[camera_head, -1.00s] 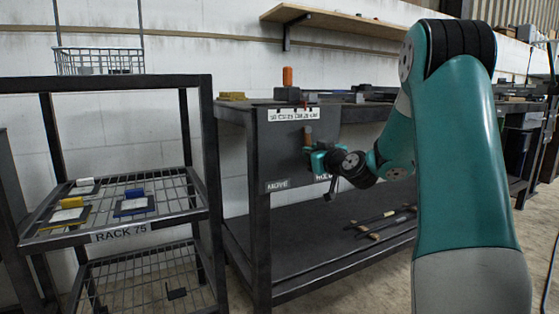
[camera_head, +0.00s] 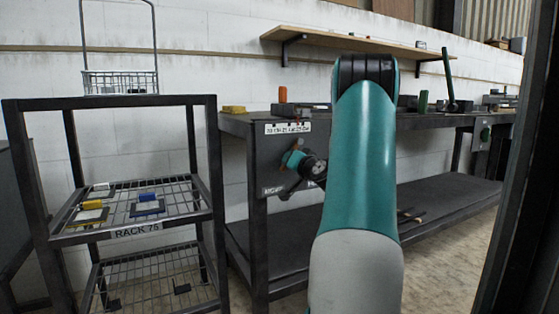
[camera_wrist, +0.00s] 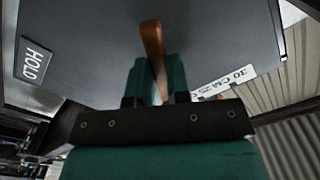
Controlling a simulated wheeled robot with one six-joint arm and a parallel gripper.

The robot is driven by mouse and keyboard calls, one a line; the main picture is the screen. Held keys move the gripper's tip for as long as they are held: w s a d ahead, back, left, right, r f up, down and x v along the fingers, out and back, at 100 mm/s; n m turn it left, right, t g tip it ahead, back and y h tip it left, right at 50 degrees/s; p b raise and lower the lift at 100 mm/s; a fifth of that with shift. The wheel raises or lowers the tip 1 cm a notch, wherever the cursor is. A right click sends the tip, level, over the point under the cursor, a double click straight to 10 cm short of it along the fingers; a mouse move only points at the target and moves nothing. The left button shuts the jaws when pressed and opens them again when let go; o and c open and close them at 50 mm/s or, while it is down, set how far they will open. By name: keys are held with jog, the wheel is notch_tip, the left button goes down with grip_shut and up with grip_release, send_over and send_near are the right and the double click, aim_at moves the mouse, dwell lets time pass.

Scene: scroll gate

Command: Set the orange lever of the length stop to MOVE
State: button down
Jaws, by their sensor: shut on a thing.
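The length stop's orange lever (camera_head: 297,145) is on the dark front panel (camera_head: 262,160) at the left end of the bench. My gripper (camera_head: 293,160) is at the lever, partly covered by my own wrist. In the wrist view the lever (camera_wrist: 152,40) rises between the two teal fingers (camera_wrist: 159,78), which are shut on it. The HOLD label (camera_wrist: 33,61) shows at the left of the wrist view. A pale label (camera_head: 272,191), probably MOVE, is at the panel's lower left in the head view. A white scale strip (camera_head: 288,128) runs along the panel's top.
A wire rack labelled RACK 75 (camera_head: 135,231) stands left of the bench, holding small blue and yellow items. A dark post (camera_head: 515,170) is close at the right.

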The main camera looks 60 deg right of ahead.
jog(key=shift+a+m, duration=0.1)
jog(key=shift+m, duration=0.2)
jog(key=c, duration=1.1)
grip_release()
jog(key=shift+r, duration=0.1)
jog(key=b+v, duration=0.1)
jog(key=v, duration=1.6)
jog(key=shift+s+a, duration=0.1)
jog(key=shift+a, duration=0.1)
